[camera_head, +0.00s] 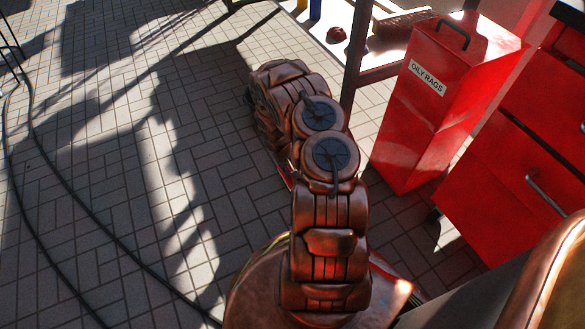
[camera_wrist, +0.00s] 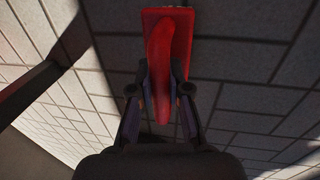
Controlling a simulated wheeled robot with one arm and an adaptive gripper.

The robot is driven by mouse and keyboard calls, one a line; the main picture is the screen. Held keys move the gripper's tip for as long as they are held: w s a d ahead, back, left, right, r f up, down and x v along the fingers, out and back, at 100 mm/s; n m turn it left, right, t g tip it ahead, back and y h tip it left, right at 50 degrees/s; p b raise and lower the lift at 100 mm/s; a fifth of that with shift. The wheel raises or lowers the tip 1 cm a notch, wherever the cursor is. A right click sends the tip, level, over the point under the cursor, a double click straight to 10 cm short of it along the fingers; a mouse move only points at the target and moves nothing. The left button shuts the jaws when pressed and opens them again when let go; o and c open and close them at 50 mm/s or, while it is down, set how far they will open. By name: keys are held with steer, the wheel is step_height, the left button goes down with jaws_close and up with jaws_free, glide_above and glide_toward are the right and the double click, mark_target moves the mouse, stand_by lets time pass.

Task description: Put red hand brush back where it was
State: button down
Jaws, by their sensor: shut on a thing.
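The red hand brush (camera_wrist: 177,38) shows in the wrist view, with its handle between the two fingers of my gripper (camera_wrist: 160,97). The gripper is shut on the handle. The wider red end of the brush points to the top of the picture, with tiled floor behind it. The bristles are not visible.
A red bin labelled "OILY RAGS" (camera_head: 440,95) stands right of my arm, beside a red drawer cabinet (camera_head: 520,165). A table (camera_head: 385,68) with small items stands at the top. Black cables (camera_head: 85,215) lie on the left floor, which is otherwise open.

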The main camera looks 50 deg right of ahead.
steer(key=shift+w+d+f+b, duration=0.4)
steer(key=shift+d+f, duration=0.2)
steer(key=shift+f, duration=0.05)
steer(key=shift+w+d+f+b, duration=0.35)
steer(key=shift+d+f+b, duration=0.1)
steer(key=shift+d+f, duration=0.2)
steer(key=shift+w+d+f+b, duration=0.4)
steer(key=shift+d+f, duration=0.15)
steer(key=shift+f, duration=0.1)
steer(key=shift+f, duration=0.15)
steer(key=c, duration=1.1)
jaws_free()
steer(key=shift+c, duration=0.2)
